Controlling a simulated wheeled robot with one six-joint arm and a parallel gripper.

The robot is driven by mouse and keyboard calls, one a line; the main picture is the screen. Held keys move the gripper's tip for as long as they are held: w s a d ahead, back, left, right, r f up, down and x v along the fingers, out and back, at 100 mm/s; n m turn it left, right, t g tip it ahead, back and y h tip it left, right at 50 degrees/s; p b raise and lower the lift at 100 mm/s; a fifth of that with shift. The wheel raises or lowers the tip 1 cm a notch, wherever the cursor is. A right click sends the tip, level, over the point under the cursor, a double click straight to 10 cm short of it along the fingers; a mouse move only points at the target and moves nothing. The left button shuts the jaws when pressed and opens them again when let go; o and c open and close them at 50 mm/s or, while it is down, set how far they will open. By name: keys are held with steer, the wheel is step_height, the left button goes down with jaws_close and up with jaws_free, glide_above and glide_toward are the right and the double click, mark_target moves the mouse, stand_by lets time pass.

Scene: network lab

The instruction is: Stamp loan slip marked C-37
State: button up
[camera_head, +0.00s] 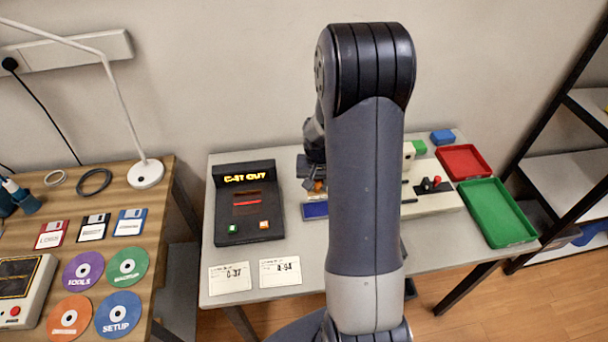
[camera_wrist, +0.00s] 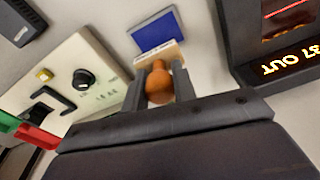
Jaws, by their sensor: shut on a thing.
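My gripper (camera_wrist: 159,84) is shut on the round orange-brown handle of a stamp (camera_wrist: 160,88) in the wrist view. The stamp's pale block points toward a blue pad (camera_wrist: 153,31); whether they touch, I cannot tell. In the head view the pad (camera_head: 314,210) lies right of the black terminal, and my arm hides most of the gripper. The slip marked C-37 (camera_head: 230,277) lies flat at the table's front left. A second slip, which seems to read C-94 (camera_head: 280,272), lies just right of it. No stamp mark is clear on either.
A black terminal (camera_head: 248,202) with a lit display, seemingly C-37 OUT, stands behind the slips. A cream device (camera_head: 432,200) with knobs, a red tray (camera_head: 463,161) and a green tray (camera_head: 497,213) are on the right. A wooden table (camera_head: 75,250) with disks stands left.

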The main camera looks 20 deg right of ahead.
steer(key=shift+f+b, duration=1.85)
steer(key=shift+f, duration=1.1)
steer(key=shift+f+b, duration=0.55)
steer(key=shift+b, duration=0.05)
steer(key=shift+r+p, duration=2.3)
steer(key=shift+r, duration=1.3)
